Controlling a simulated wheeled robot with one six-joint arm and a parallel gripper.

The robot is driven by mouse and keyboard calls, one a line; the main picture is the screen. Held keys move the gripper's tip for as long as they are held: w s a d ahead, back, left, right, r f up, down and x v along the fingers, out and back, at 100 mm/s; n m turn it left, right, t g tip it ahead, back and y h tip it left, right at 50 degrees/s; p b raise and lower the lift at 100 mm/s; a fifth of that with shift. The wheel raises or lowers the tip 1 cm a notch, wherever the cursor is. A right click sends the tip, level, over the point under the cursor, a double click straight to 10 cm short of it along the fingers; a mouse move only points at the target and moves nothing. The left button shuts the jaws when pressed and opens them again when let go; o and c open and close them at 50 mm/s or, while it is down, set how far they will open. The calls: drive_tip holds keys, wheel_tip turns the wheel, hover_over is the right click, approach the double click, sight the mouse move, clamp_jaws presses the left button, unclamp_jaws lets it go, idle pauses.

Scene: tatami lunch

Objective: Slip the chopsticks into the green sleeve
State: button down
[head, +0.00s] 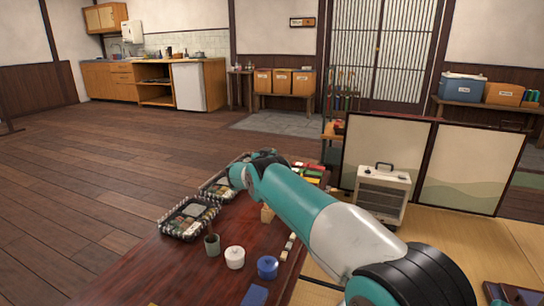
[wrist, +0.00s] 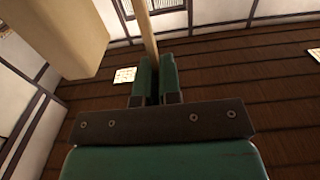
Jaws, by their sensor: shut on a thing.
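In the wrist view my gripper (wrist: 155,75) has its two green fingers close together. A pale wooden stick-like length, which I take to be the chopsticks (wrist: 146,30), rises from between the fingertips and runs out of the top of the picture. I cannot tell one stick from two. In the head view my arm reaches out over the dark red table (head: 150,272), and its far end hides the fingers and the chopsticks. I cannot make out the green sleeve in either view; my arm covers part of the table.
Lunch boxes (head: 188,218) stand at the table's left edge. A dark green cup (head: 212,245), a white lidded pot (head: 234,258) and a blue pot (head: 267,267) stand nearer. A large tan block (wrist: 55,38) fills the wrist view's upper left. A heater (head: 382,193) stands right of the table.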

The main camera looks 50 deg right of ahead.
drive_tip(key=shift+f, duration=0.25)
drive_tip(key=shift+f+b, duration=0.75)
drive_tip(key=shift+b, duration=0.3)
drive_tip(key=c, duration=0.8)
unclamp_jaws()
drive_tip(key=shift+o, duration=0.2)
